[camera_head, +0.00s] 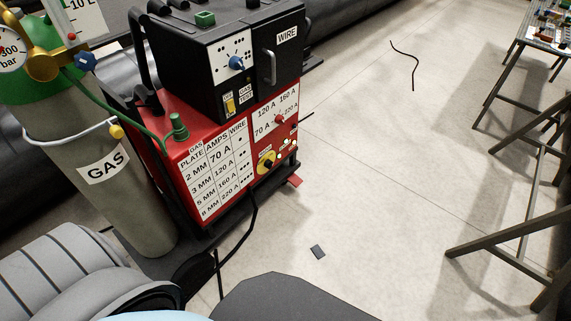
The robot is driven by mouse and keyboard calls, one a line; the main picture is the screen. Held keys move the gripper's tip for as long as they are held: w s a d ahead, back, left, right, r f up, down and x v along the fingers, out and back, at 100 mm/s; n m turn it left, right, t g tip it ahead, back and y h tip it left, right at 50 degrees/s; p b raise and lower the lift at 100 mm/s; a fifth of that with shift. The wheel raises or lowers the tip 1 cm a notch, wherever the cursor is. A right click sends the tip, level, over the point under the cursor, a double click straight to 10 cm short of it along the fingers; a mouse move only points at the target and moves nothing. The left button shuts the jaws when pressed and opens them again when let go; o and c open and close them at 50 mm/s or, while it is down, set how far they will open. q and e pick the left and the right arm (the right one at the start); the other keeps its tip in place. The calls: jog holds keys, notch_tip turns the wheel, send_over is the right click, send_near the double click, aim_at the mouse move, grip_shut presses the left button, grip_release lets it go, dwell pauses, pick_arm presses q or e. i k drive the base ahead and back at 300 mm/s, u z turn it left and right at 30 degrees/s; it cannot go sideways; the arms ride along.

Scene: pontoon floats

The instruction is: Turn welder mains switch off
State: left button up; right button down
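The welder (180,128) stands at the upper left, a red cabinet with a black wire feeder box (192,62) on top. Low on its front panel is a yellow plate with a dark rotary knob (266,162), which looks like the mains switch; its label is too small to read, and I cannot tell its position. Above it is a red knob (279,119) among ampere markings. On the feeder box are a blue knob (236,63) and a yellow switch (229,105) beside a "GAS TEST" label. Neither of my grippers is in view.
A grey gas cylinder (135,205) with a green top and gauge stands left of the welder, with a green hose to it. A black cable runs down the front. Metal trestle legs (510,240) stand at right. Floor (380,180) between is mostly clear.

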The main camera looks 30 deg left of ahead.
aim_at(269, 163)
jog(key=z, duration=0.25)
jog(key=i, duration=1.75)
jog(key=u, duration=0.35)
jog(key=i, duration=1)
jog(key=u, duration=1.55)
jog(key=i, duration=0.9)
jog(key=u, duration=0.95)
